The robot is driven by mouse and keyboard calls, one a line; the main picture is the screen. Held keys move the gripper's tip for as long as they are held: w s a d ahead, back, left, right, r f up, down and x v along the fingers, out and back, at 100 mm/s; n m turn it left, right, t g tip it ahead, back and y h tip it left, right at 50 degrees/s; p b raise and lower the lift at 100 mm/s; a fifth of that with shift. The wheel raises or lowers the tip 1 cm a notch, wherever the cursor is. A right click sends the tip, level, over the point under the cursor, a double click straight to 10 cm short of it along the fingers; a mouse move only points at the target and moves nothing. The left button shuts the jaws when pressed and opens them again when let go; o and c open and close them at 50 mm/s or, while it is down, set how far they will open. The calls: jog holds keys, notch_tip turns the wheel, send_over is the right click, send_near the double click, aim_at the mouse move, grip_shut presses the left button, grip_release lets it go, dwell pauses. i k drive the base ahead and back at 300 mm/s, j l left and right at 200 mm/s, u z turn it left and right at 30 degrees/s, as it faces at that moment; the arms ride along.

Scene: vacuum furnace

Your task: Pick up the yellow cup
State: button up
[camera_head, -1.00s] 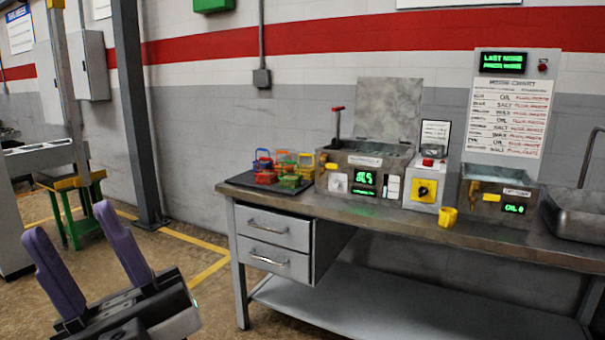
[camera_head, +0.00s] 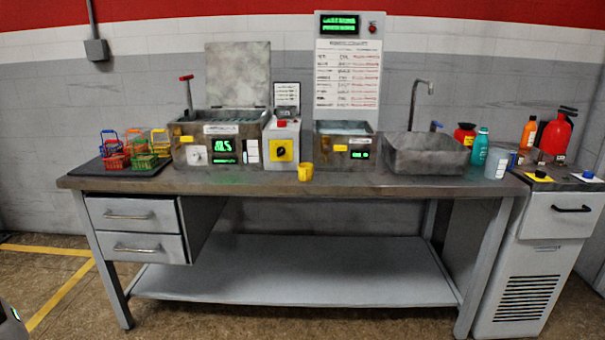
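The yellow cup (camera_head: 305,172) is small and stands on the bench top (camera_head: 240,185) near its front edge. It is in front of the gap between the grey control box (camera_head: 282,145) with a yellow dial and the right-hand metal bath (camera_head: 343,145). Nothing covers it. My gripper is out of the frame; only a small grey part of my own body shows at the lower left corner.
On the bench, a dark tray (camera_head: 92,170) with several coloured baskets is at left, then a larger bath (camera_head: 218,138). A sink (camera_head: 428,152), a teal bottle (camera_head: 480,147) and a grey beaker (camera_head: 497,163) are at right. A side cabinet (camera_head: 545,240) adjoins. The lower shelf (camera_head: 295,270) is bare.

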aim_at(305, 170)
jog(key=i+l, duration=0.2)
jog(key=i, duration=0.15)
jog(key=i+l, duration=0.15)
jog(key=i, duration=0.25)
jog(key=i+l, duration=0.2)
jog(key=i, duration=0.15)
jog(key=i+l, duration=0.15)
jog(key=i, duration=0.4)
jog(key=i+l, duration=0.15)
jog(key=i, duration=0.45)
jog(key=j+u, duration=0.05)
